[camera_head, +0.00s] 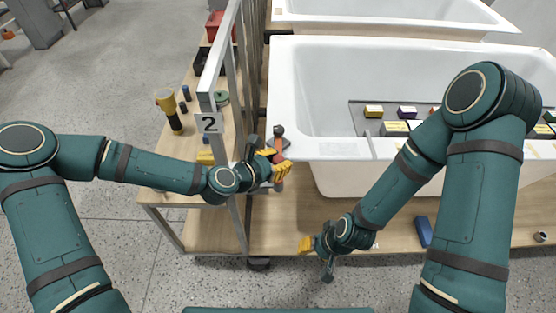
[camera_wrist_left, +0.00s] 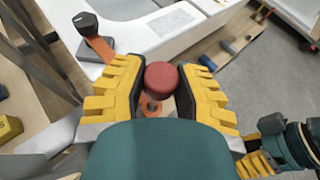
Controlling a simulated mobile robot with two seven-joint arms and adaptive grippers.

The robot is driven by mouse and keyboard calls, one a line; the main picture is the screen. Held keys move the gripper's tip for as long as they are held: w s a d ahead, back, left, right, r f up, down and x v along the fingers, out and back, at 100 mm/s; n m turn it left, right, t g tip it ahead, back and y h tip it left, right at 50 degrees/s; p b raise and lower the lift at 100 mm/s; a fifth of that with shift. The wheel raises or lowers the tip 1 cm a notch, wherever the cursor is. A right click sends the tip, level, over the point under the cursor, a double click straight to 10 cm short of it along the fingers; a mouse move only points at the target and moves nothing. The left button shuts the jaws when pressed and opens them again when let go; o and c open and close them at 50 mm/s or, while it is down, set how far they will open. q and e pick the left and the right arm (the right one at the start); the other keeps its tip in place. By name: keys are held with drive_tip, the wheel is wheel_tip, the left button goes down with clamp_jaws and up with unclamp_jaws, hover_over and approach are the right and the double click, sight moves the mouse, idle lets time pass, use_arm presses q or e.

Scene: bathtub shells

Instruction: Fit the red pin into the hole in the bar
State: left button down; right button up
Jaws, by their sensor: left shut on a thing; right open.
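My left gripper (camera_head: 278,163) is over the near left corner of the front bathtub. In the left wrist view its yellow fingers (camera_wrist_left: 160,76) are shut on the sides of the red pin (camera_wrist_left: 160,82), whose round top faces the camera. An orange bar (camera_wrist_left: 101,47) with a dark knob at its far end runs under the left finger; it also shows in the head view (camera_head: 278,146). An orange ring-like part (camera_wrist_left: 151,105) shows just below the pin. I cannot tell whether the pin's lower end is in the hole. My right gripper (camera_head: 305,245) is open and empty, low in front of the tub.
The white bathtub (camera_head: 310,75) holds a grey tray of small labelled blocks (camera_head: 396,128). A metal frame with a "2" sign (camera_head: 209,123) stands left of my left gripper. A wooden bench (camera_head: 165,200) with tools is beyond it. A blue block (camera_head: 424,231) lies right of my right gripper.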

use_arm(q)
drive_tip(key=shift+f+b, duration=2.05)
drive_tip(key=shift+f, duration=0.8)
idle(0.4)
drive_tip(key=c, duration=0.7)
unclamp_jaws()
drive_tip(key=v, duration=0.7)
drive_tip(key=shift+s+a+r, duration=0.15)
drive_tip(key=shift+r, duration=0.05)
